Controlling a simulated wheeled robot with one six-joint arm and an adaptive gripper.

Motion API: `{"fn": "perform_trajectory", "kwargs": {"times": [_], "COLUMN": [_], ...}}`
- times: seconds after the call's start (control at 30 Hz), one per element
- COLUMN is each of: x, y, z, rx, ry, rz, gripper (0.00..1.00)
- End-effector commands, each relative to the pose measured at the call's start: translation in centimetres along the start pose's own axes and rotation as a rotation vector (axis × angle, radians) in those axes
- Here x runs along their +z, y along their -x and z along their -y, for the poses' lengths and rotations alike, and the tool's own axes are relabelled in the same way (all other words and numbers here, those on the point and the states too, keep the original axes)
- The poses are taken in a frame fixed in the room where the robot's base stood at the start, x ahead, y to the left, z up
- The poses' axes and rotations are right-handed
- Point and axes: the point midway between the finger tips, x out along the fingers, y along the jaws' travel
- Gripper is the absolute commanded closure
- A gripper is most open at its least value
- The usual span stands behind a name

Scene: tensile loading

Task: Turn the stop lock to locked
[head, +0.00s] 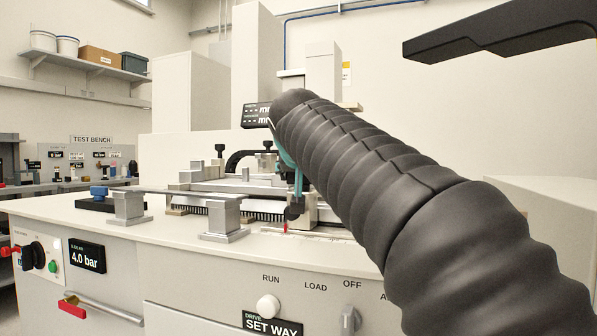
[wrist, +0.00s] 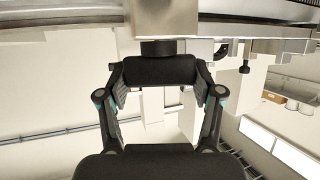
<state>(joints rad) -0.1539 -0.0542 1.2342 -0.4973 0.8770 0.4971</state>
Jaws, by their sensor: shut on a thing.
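My gripper (head: 297,192) points down at the front of the machine bed, partly hidden behind my own dark arm in the head view. It is shut on a small dark knob (head: 292,213), which looks like the stop lock. A thin red mark (head: 286,227) shows just below the knob, by a printed scale on the bench top. In the wrist view the fingers of my gripper (wrist: 160,70) meet a short dark round part (wrist: 162,47) under a metal block (wrist: 165,18). The lock's markings and exact angle cannot be read.
Metal blocks (head: 222,218) and (head: 129,206) stand on the bench top to the left. A blue-capped part (head: 98,191) lies farther left. Below, the front panel carries a white button (head: 268,306) and a grey selector (head: 349,320). A black display (head: 256,115) stands behind.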

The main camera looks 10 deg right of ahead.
Motion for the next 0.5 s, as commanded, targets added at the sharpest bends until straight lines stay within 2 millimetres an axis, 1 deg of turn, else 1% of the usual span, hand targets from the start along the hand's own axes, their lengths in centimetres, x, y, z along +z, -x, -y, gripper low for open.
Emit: {"fn": "perform_trajectory", "kwargs": {"times": [0.07,0.5], "x": [0.00,0.03], "y": [-0.04,-0.13], "z": [0.22,0.05], "rx": [0.042,0.265], "ry": [-0.016,-0.109], "rz": [-0.001,0.001], "gripper": [0.69,0.69]}}
